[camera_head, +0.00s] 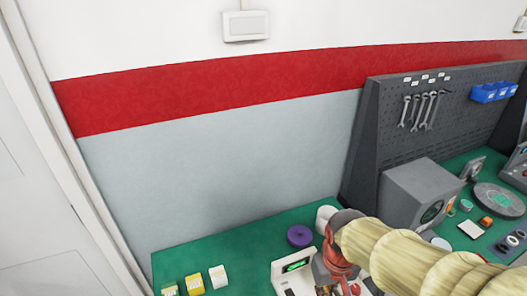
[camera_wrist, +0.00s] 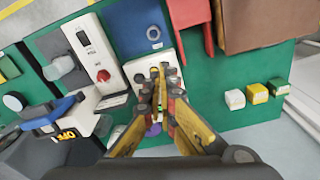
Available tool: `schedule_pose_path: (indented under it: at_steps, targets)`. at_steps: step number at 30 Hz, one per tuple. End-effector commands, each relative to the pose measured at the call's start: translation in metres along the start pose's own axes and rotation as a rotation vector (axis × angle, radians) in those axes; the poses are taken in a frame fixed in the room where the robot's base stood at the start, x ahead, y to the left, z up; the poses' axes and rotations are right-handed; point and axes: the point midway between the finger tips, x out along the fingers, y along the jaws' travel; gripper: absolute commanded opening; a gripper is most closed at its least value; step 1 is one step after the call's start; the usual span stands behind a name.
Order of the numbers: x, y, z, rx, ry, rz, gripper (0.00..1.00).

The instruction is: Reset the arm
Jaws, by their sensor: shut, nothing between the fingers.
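My arm (camera_head: 415,255) in its pale yellow sleeve reaches in from the lower right of the head view, with a red-orange wrist part. My gripper (camera_wrist: 161,70) shows in the middle of the wrist view, with long yellow and black fingers. The fingertips are together and nothing is between them. They appear over a pale plate or device on the green bench. I cannot tell the height above it. In the head view the arm hides the fingertips.
The green bench (camera_head: 240,250) holds a device with a green display (camera_head: 296,265), a purple disc (camera_head: 300,236), a grey box (camera_head: 415,195) and small white (camera_head: 218,276) and yellow (camera_head: 195,284) boxes. A grey pegboard (camera_head: 390,130) with wrenches stands behind.

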Motion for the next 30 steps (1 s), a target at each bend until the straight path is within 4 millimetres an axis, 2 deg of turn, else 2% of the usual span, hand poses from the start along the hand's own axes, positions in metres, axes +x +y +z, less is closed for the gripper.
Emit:
schedule_pose_path:
  at_steps: [3,9,16,30]
  targets:
    - [-0.022,0.008,0.019,0.035,0.088,0.003,0.00]
    - [-0.055,0.019,0.044,0.081,0.248,0.014,0.00]
    - [-0.086,0.028,0.053,0.117,0.411,0.030,0.00]
    - [-0.089,0.032,0.055,0.131,0.437,0.036,0.00]
